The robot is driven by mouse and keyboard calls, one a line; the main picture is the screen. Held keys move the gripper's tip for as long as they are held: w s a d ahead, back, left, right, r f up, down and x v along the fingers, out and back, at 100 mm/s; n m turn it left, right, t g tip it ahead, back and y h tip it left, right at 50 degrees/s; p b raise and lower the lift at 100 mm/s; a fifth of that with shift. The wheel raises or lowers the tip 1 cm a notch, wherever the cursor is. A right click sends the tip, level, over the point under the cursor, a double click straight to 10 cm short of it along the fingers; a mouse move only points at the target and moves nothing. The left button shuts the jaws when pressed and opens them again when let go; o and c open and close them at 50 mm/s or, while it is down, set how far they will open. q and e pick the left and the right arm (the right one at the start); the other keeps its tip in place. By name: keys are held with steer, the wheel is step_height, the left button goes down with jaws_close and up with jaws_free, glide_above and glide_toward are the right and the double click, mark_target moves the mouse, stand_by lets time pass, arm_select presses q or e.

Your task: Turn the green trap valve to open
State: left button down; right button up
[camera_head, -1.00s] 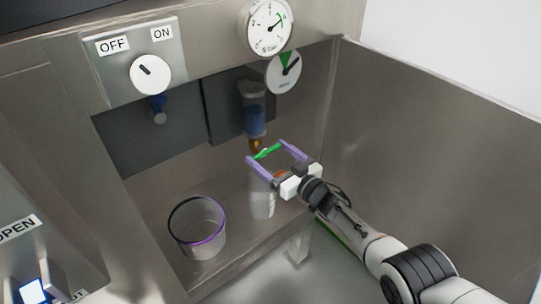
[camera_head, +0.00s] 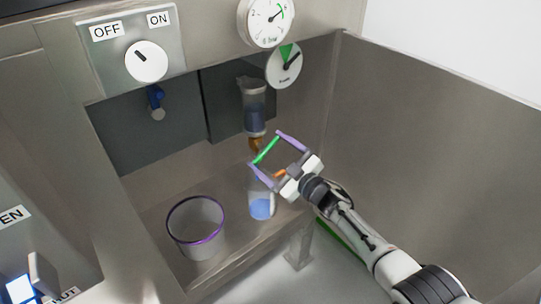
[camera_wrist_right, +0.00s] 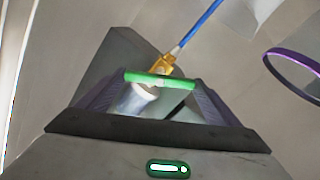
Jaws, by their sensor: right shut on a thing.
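The green trap valve handle (camera_head: 266,151) is a bar under the clear trap cylinder (camera_head: 254,98), which holds dark bluish liquid. In the head view it slants up to the right. My right gripper (camera_head: 265,153) is shut on the handle, with a purple finger at each end. The right wrist view shows the green bar (camera_wrist_right: 146,77) spanning the fingertips, in front of the brass valve body (camera_wrist_right: 162,66). A clear vessel (camera_head: 262,190) with blue liquid at its bottom stands below the valve, partly hidden by the gripper. My left gripper is out of view.
A clear beaker with a purple rim (camera_head: 196,222) stands on the ledge to the left. Two dials (camera_head: 266,20) (camera_head: 284,66) and an OFF/ON knob (camera_head: 146,61) are above. A steel wall (camera_head: 430,150) bounds the right side.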

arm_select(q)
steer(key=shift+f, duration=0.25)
arm_select(e)
steer(key=shift+f+n, duration=0.15)
steer(key=shift+n, duration=0.25)
steer(key=o, duration=0.9)
steer(key=shift+s+d+r+p, duration=0.2)
steer(key=shift+s+d+p, duration=0.15)
steer(key=shift+s, duration=0.1)
arm_select(q)
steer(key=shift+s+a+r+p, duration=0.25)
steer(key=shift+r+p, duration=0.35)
steer(key=shift+p, duration=0.25)
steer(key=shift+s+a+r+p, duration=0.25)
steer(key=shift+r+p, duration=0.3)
steer(key=shift+p, duration=0.3)
arm_select(e)
steer(key=shift+v, duration=4.7)
steer(key=shift+f, duration=0.15)
steer(key=shift+c, duration=0.3)
